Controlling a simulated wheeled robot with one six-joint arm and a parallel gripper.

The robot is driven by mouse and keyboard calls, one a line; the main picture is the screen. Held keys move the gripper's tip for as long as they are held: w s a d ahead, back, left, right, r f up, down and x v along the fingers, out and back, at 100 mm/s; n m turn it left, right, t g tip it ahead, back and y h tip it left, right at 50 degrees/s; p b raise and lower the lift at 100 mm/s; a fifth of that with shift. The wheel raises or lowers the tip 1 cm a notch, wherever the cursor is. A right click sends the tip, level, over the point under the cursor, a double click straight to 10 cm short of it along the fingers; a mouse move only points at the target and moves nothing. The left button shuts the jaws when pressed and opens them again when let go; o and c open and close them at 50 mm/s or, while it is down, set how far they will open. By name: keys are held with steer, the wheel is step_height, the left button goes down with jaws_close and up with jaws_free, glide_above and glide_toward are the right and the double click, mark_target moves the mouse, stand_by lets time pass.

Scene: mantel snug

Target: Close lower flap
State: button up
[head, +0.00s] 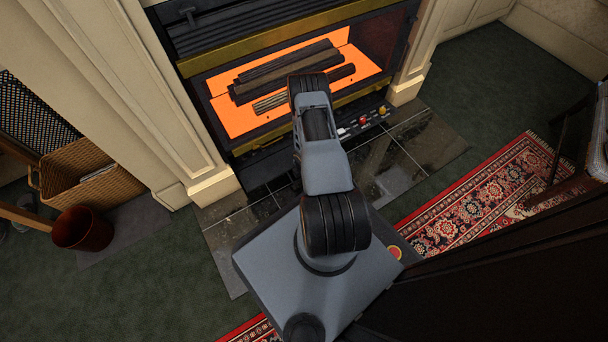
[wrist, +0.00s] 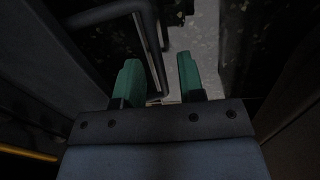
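The fireplace (head: 222,52) has a dark strip of controls (head: 368,122) under its glowing firebox, with small red, white and yellow parts showing. A dark panel (head: 262,163) below the firebox looks like the lower flap; my arm covers its middle, and its exact angle is hard to tell. My gripper is hidden behind my arm in the head view. In the wrist view my gripper (wrist: 160,66) is open, its two green fingers apart with nothing clearly held between them. A dark bent bar (wrist: 148,35) and a thin pale edge lie just beyond the fingers; I cannot tell whether they touch.
Dark logs (head: 290,72) lie in the orange firebox. Glossy hearth tiles (head: 425,140) lie in front. A wicker basket (head: 88,180) and a reddish bin (head: 82,229) stand at left. A red patterned rug (head: 470,205) and dark furniture (head: 500,280) are at right.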

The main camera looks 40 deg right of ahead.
jaws_close()
stand_by(0.4)
steer(key=shift+s, duration=0.1)
